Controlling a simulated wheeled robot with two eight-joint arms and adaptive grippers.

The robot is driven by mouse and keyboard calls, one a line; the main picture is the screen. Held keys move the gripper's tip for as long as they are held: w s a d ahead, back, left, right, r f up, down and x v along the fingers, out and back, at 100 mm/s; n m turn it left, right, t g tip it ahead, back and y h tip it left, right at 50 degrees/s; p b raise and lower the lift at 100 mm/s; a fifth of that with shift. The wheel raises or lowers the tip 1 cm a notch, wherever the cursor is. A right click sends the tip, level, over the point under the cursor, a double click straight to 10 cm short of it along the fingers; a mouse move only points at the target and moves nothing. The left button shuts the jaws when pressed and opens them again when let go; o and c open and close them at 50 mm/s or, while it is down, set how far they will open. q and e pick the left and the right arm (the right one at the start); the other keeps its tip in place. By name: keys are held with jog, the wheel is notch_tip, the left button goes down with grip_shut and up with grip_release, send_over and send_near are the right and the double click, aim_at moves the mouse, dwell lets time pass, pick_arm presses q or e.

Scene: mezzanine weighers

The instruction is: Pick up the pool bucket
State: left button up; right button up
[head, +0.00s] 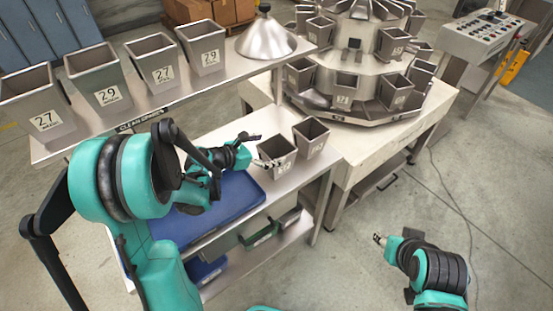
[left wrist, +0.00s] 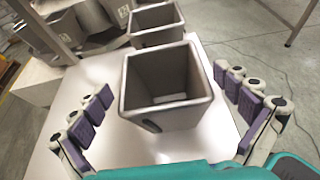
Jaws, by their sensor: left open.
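Two grey metal buckets stand upright on the lower steel table: a near bucket (head: 277,158) and a farther bucket (head: 311,137). Both carry small labels that I cannot read, so I cannot tell which is the pool bucket. My left gripper (head: 262,162) is at the near bucket. In the left wrist view the near bucket (left wrist: 167,88) is empty and sits between the open, purple-padded fingers of the left gripper (left wrist: 170,118), with gaps on both sides. The farther bucket (left wrist: 156,24) is behind it. My right gripper (head: 380,240) is over the floor, too small to judge.
An upper shelf (head: 150,101) holds several numbered buckets and a metal cone (head: 266,38). A blue tray (head: 215,208) lies on the lower table under my left arm. A round weigher (head: 345,70) with many buckets stands behind right. The floor at right is mostly clear.

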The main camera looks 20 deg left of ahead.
aim_at(287, 145)
pick_arm(q)
jog(key=x, duration=0.3)
jog(key=shift+f+b, duration=0.15)
jog(key=shift+b, duration=0.2)
jog(key=shift+c, duration=0.3)
jog(key=c, duration=1.3)
jog(key=shift+o, duration=0.2)
jog(key=shift+r, duration=0.2)
